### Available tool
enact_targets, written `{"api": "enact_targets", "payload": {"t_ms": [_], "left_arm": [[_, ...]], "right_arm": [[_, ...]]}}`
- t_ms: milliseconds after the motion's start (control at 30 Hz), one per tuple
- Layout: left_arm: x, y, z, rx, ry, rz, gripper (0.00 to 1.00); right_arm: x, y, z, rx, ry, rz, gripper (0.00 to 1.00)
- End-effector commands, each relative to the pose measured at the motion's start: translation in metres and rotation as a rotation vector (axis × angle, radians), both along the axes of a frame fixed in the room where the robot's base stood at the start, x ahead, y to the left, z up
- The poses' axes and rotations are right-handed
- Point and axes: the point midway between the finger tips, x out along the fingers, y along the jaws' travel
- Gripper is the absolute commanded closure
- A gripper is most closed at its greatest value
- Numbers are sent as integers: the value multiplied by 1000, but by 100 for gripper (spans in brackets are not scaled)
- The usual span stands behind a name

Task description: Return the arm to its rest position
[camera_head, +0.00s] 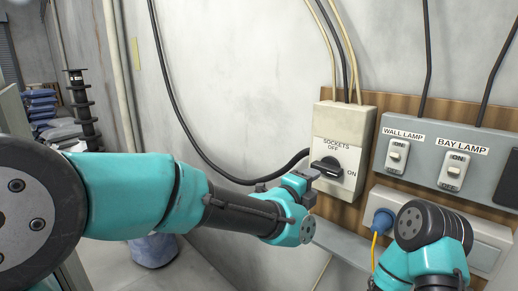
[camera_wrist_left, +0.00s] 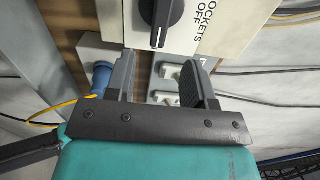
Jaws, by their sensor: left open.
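My left gripper (camera_head: 303,184) is in front of the wall, at the lower left of the sockets switch box (camera_head: 345,125). In the left wrist view its two fingers (camera_wrist_left: 160,82) are spread apart with nothing between them. The black rotary knob (camera_head: 328,168) on that box lies with its handle level, its end towards the ON label. The knob also shows at the top of the left wrist view (camera_wrist_left: 162,22), beyond the fingertips, and they look apart from it. My right arm enters at the lower right, but its gripper does not show.
A grey panel (camera_head: 430,128) with wall lamp and bay lamp switches is right of the box. Below it, a blue plug (camera_head: 382,221) with a yellow cable sits at a socket strip (camera_head: 485,238). Black cables hang along the wall. Blue sacks (camera_head: 42,103) are stacked at the left.

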Motion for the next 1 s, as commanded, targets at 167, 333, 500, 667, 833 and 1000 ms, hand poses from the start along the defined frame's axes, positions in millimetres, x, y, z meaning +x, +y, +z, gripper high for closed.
{"api": "enact_targets", "payload": {"t_ms": [167, 333, 500, 667, 833, 1000], "left_arm": [[20, -20, 0, 0, 0, 0, 51], [38, -37, -1, 0, 0, 0, 51], [51, -50, 0, 0, 0, 0, 51], [56, -54, 0, 0, 0, 0, 51], [56, -55, 0, 0, 0, 0, 51], [56, -55, 0, 0, 0, 0, 51]], "right_arm": [[0, 0, 0, 0, 0, 0, 22], [0, 0, 0, 0, 0, 0, 22], [0, 0, 0, 0, 0, 0, 22], [0, 0, 0, 0, 0, 0, 22], [0, 0, 0, 0, 0, 0, 22], [0, 0, 0, 0, 0, 0, 22]]}}
